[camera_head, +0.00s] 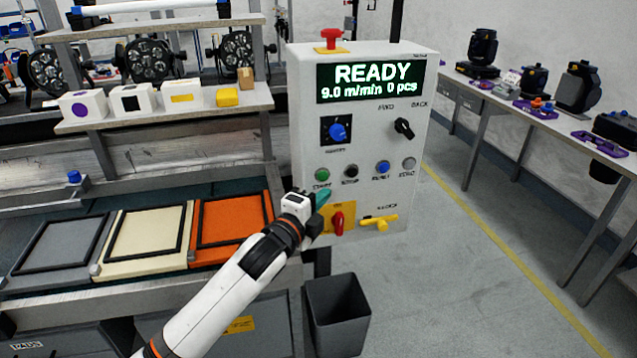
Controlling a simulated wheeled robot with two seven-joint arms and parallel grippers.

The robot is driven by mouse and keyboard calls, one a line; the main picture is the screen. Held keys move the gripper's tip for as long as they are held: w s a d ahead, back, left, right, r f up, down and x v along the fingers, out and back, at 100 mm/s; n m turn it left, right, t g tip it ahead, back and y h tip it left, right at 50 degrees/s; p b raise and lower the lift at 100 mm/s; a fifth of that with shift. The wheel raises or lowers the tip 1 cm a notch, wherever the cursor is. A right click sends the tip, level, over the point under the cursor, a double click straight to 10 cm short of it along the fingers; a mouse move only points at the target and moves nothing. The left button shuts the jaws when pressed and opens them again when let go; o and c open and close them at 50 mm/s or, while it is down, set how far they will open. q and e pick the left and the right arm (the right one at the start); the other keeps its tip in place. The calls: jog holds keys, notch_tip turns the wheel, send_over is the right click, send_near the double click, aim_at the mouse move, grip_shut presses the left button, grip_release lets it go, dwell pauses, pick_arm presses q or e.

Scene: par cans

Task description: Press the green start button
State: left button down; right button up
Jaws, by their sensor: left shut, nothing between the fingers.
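The green start button (322,174) is on the front of the white control box, leftmost in a row of round buttons, with a label under it. The box's display (370,80) reads READY, 9.0 m/min, 0 pcs. My left gripper (322,198) is shut and empty, its teal fingertips just below the green button and its label. It looks apart from the button, though the exact gap in depth cannot be told. My right gripper is not in view.
Beside the green button are black (351,171), blue (383,167) and grey (409,163) buttons. A red rotary switch (338,222) and a yellow handle (379,222) sit below. A red emergency stop (331,38) tops the box. A dark bin (337,310) stands underneath.

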aim_at(328, 176)
pick_arm(q)
jog(key=shift+w+a+p, duration=0.2)
jog(key=shift+w, duration=1)
jog(key=shift+w+a+p, duration=0.2)
jog(key=shift+w, duration=0.95)
